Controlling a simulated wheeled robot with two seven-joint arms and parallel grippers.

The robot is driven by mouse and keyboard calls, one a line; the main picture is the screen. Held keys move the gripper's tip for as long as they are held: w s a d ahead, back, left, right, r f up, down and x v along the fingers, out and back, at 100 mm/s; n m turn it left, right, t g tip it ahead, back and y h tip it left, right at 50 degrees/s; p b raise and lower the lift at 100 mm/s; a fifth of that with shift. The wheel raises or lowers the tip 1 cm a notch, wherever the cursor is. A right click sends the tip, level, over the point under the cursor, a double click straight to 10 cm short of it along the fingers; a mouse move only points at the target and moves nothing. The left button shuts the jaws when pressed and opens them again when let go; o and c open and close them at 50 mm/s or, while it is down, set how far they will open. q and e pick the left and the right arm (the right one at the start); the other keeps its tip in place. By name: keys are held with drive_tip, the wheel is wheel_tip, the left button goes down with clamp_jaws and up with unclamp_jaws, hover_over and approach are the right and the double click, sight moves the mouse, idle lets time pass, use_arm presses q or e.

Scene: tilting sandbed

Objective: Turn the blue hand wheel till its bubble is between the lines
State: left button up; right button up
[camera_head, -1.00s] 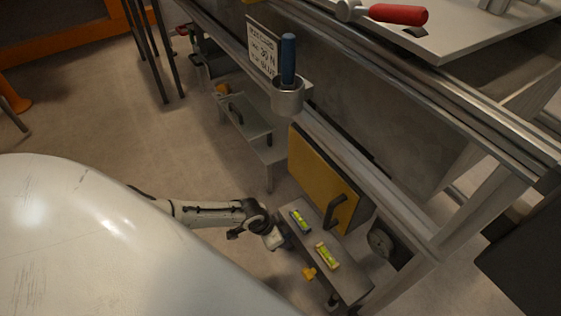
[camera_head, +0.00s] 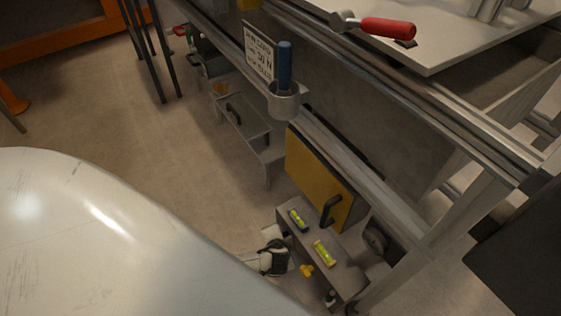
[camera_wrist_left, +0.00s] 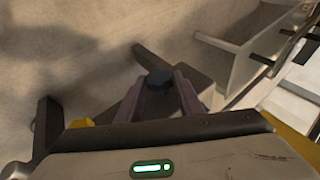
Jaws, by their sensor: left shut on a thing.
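My left gripper (camera_wrist_left: 158,92) is shut on a dark, bluish knob (camera_wrist_left: 158,76), which I take to be the blue hand wheel. In the head view my left wrist (camera_head: 275,259) is beside the grey box's near side, and the wheel and fingertips are hidden or too small to make out. The blue-framed level (camera_head: 298,220) lies on the box top with a bright green vial. Its bubble is too small to place against the lines. A yellow-framed level (camera_head: 324,254) lies beside it. My right gripper is out of view.
A yellow hand wheel (camera_head: 306,270) projects from the same box side, close to my left gripper. A yellow panel (camera_head: 311,172) with a dark handle (camera_head: 331,209) stands behind the box. A metal rail runs above it. The floor at left is clear.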

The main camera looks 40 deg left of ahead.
use_arm(q)
drive_tip(key=shift+s+d+f, duration=0.1)
drive_tip(key=shift+d+f, duration=0.05)
idle(0.3)
drive_tip(key=o, duration=1.1)
drive_tip(key=shift+c, duration=0.2)
